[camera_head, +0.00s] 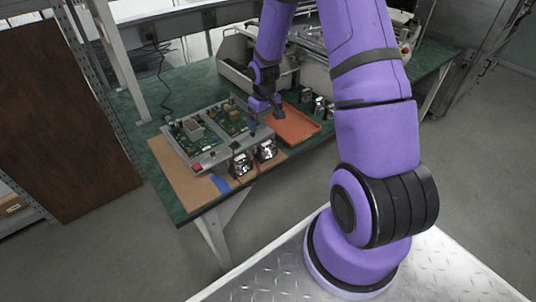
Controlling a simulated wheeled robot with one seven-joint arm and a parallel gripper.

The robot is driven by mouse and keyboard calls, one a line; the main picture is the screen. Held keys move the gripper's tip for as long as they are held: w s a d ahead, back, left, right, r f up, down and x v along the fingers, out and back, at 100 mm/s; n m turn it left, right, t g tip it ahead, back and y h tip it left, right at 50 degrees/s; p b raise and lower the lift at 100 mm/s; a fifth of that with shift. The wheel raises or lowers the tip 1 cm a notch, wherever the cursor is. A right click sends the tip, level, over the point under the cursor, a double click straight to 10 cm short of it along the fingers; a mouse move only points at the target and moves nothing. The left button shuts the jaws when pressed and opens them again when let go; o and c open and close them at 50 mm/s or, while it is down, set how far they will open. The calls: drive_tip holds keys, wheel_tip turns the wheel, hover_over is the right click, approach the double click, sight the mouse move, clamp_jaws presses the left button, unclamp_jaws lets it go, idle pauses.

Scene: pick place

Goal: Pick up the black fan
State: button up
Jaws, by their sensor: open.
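My gripper (277,112) is small in the view, at the end of my purple arm. It is open and hangs over the workbench, at the left part of an orange tray (300,130). No black fan can be told for certain at this size. Two small black and silver box-like things, one on the left (242,164) and one on the right (266,151), stand at the front edge of the circuit-board unit, and either may be a fan. My gripper is behind them and apart from them. I see nothing held between the fingers.
The grey circuit-board unit (207,158) with a red button fills the bench left of the tray. Several small dark and metal parts (318,105) stand right of the tray. Grey equipment (238,72) stands behind. A brown board (185,185) and blue patch lie at the green bench's (150,133) front.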

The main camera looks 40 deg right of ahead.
sight(267, 143)
wheel_tip(267, 143, down, 6)
drive_tip(key=shift+s+r, duration=0.1)
drive_tip(key=f, duration=0.4)
drive_tip(key=shift+s+d+f, duration=0.1)
drive_tip(key=shift+s+f, duration=0.05)
drive_tip(key=shift+s, duration=0.2)
drive_tip(key=shift+f, duration=0.6)
drive_tip(key=shift+c, duration=0.2)
drive_tip(key=c, duration=0.8)
